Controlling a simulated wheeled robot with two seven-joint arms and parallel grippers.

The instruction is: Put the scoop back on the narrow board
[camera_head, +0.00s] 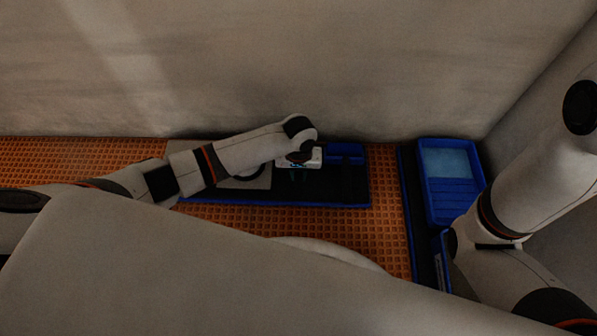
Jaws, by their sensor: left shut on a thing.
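My left gripper (293,176) reaches in from the left and points down over a dark board with a blue front edge (270,203). Its fingers are small and dark against the board. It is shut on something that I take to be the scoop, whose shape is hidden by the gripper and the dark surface. I cannot tell whether it touches the board. A narrow dark strip with a blue edge (408,210) runs front to back on the right; I cannot tell which is the narrow board. My right arm shows at the right, but its gripper is out of view.
A blue tray (480,186) with a pale blue pad (446,163) stands at the right. A grey plate (262,181) lies left of the gripper. An orange gridded floor (390,180) surrounds the board. A wall (300,60) closes the back.

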